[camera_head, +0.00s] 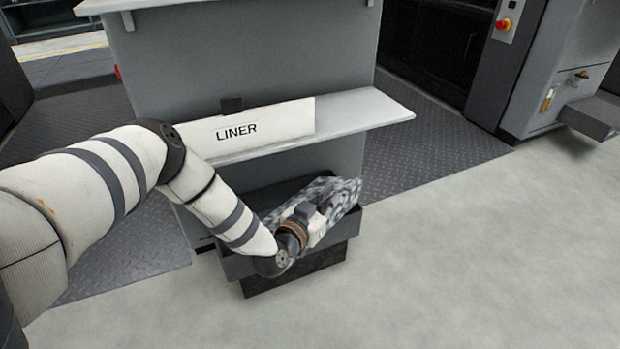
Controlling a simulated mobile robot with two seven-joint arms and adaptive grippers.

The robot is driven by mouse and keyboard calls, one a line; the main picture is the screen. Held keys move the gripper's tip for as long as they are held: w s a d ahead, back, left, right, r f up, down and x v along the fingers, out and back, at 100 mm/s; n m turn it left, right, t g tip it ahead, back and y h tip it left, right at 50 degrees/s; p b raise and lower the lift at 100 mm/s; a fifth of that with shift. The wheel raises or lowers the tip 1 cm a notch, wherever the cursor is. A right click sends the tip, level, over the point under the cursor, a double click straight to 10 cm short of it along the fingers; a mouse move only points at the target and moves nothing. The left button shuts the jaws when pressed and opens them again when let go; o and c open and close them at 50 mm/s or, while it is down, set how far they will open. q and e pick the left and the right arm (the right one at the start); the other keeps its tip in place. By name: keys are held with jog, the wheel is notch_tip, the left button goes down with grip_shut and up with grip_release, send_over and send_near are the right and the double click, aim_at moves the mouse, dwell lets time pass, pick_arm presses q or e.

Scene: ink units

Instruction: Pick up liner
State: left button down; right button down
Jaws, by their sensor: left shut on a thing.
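A grey, mottled, crumpled-looking piece (343,192), which looks like the liner, is at the dark open bin (240,266) low on the front of the grey stand. My left arm reaches down from the left, and my left gripper (318,222) is at the bin's opening, shut on this liner. The gripper's fingers and part of the liner hide each other, so the exact grip cannot be seen. The liner lies slantwise over the bin's right part, and whether it touches the bin is unclear. My right gripper is not in view.
A white shelf (365,112) juts out above the bin, with a white sign (285,122) reading LINER. A machine with a red button (503,24) stands at the back right. The grey floor (480,260) to the right is clear.

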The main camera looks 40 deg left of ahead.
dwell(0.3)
